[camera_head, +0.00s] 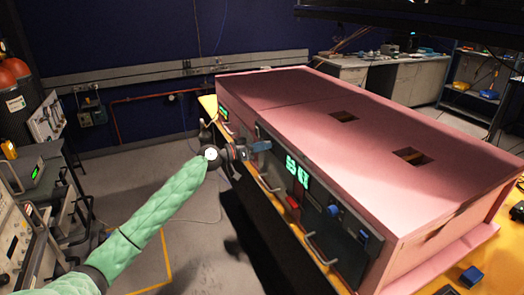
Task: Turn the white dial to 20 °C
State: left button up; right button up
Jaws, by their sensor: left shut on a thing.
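The pink foam enclosure (330,135) has a dark front panel (318,205) with a green digital display (297,171), too small and slanted to read surely. My left arm, in a green quilted sleeve, reaches in from the lower left. My left gripper (254,148) is at the panel's upper left part, left of the display, and is shut on what appears to be the white dial. The dial itself is hidden by the gripper, so its setting cannot be told. My right gripper is not in view.
Several metal handles (322,250) stick out along the panel's lower edge. Blue knobs (334,210) and a red part (293,201) sit right of my gripper. A small blue block (471,276) lies on the yellow tabletop (498,262). The floor left of the enclosure is mostly clear.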

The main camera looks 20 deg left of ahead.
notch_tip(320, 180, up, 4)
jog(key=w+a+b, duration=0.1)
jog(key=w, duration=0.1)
pick_arm(q)
jog(key=shift+f+n+p, duration=0.1)
jog(key=shift+n+p, duration=3)
jog(key=shift+n, duration=7.7)
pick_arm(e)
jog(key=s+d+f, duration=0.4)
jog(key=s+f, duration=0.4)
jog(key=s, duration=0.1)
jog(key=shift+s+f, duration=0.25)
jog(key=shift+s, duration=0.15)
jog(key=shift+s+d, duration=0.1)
pick_arm(q)
jog(key=o, duration=1)
jog(key=shift+a, duration=0.1)
